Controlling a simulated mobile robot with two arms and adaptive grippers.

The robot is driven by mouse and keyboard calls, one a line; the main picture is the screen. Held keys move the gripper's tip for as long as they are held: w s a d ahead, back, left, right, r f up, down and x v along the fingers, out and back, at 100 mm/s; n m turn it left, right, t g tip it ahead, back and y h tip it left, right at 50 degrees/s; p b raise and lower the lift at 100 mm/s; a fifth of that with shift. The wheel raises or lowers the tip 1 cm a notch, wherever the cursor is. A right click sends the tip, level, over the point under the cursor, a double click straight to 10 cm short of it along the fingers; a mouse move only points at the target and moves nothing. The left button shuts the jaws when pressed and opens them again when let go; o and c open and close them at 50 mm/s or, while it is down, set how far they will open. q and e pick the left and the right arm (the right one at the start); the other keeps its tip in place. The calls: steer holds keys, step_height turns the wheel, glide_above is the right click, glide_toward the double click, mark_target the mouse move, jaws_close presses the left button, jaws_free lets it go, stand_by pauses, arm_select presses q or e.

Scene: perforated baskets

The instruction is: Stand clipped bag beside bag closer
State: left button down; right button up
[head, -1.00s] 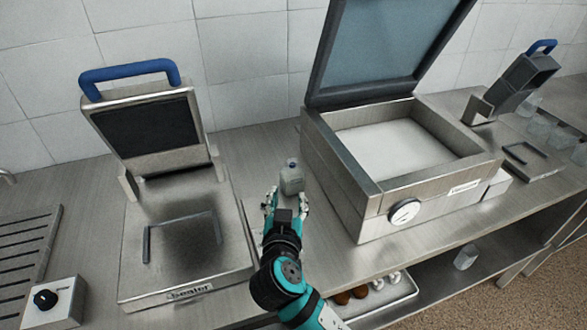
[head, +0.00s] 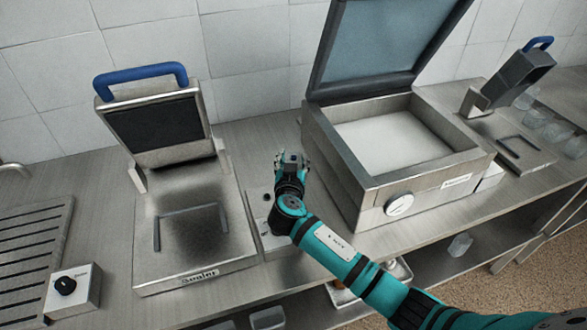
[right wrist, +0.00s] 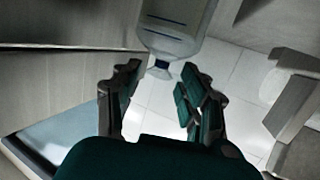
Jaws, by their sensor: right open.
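A clear bag (right wrist: 178,25) with a dark blue clip (right wrist: 160,70) at its narrow neck shows at the top of the right wrist view. It is just beyond my right fingertips, with the clip near the gap between them; I cannot tell whether they touch. My right gripper (head: 291,163) is open, over the counter between the sealer and the vacuum machine; it also shows in the right wrist view (right wrist: 158,82). In the head view my gripper mostly hides the bag. A low metal device (head: 270,238), possibly the bag closer, lies partly under my right arm. My left gripper is not in view.
The sealer (head: 165,270) with its blue handle stands left, and the open vacuum machine (head: 350,180) close on the right. A control box (head: 85,290) is at lower left. Several clear containers (head: 545,125) stand far right. The tiled wall is behind.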

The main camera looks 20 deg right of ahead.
mark_target(293, 157)
steer(key=shift+x, duration=1.5)
jaws_close()
